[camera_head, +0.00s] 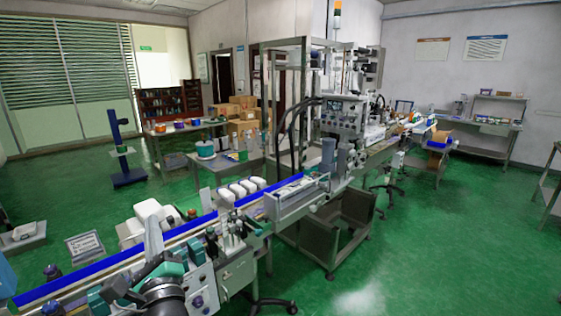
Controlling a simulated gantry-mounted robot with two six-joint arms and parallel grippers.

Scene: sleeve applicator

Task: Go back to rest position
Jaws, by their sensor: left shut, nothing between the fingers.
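My left gripper (124,287) is low at the left, over the near end of the conveyor line beside the blue-edged belt (85,272). It looks dark and small beside my rounded dark wrist. Its fingers are shut with nothing between them. Teal and grey machine parts (172,262) crowd close around it, and I cannot tell whether it touches any of them. My right gripper is not in view.
The conveyor runs diagonally from lower left to the tall sleeve applicator machine (343,115). A control box (238,272) sits on the near side. Green floor (440,255) is open at the right.

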